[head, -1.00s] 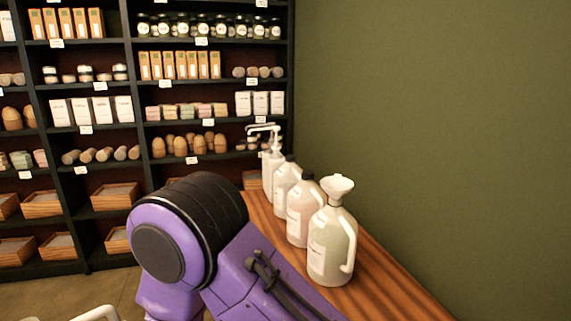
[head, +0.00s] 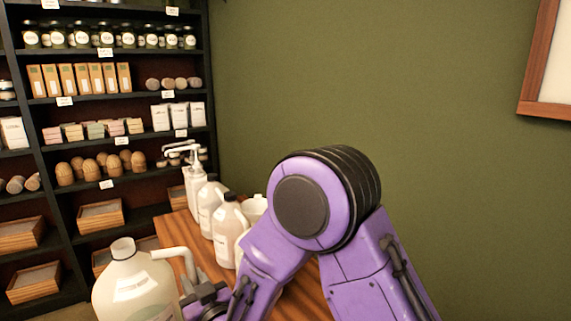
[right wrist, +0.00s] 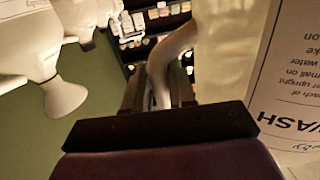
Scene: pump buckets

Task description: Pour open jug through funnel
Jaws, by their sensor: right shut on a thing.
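The open jug (head: 135,285), pale and without a cap, stands out at the lower left of the head view, its mouth uncovered. My right gripper (head: 203,292) is shut on its handle (head: 178,257). In the right wrist view the handle (right wrist: 168,62) runs between the fingers, beside the jug's printed label (right wrist: 295,105). The white funnel (head: 255,204) sits on the nearest jug on the wooden counter, partly hidden by my right arm. It also shows in the right wrist view (right wrist: 65,98), upside down in that picture, apart from the held jug. My left gripper is out of view.
Capped jugs (head: 228,228) and pump bottles (head: 190,170) stand in a row on the wooden counter (head: 180,228). The green wall (head: 430,130) rises along its right side. Stocked shelves (head: 100,150) stand behind. My right arm covers much of the near counter.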

